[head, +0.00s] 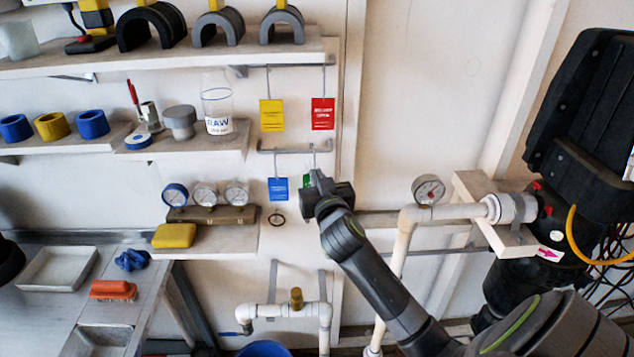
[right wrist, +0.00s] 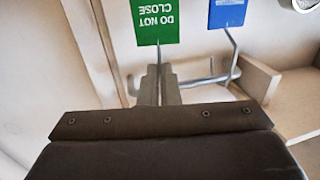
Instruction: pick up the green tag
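The green tag (right wrist: 158,22) hangs on the wall rail and fills the upper middle of the right wrist view, its words "DO NOT CLOSE" upside down. In the head view only a sliver of the green tag (head: 306,181) shows, the rest hidden by my right gripper (head: 318,183). In the right wrist view the fingers of my right gripper (right wrist: 159,78) are close together, just short of the tag and in line with its hanger. I see nothing held between them. My left gripper is in neither view.
A blue tag (head: 278,189) hangs left of the green one on the same rail (head: 290,151). Yellow (head: 272,115) and red (head: 322,113) tags hang above. A gauge shelf (head: 225,238) lies to the left. White pipes (head: 440,213) and a black unit stand right.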

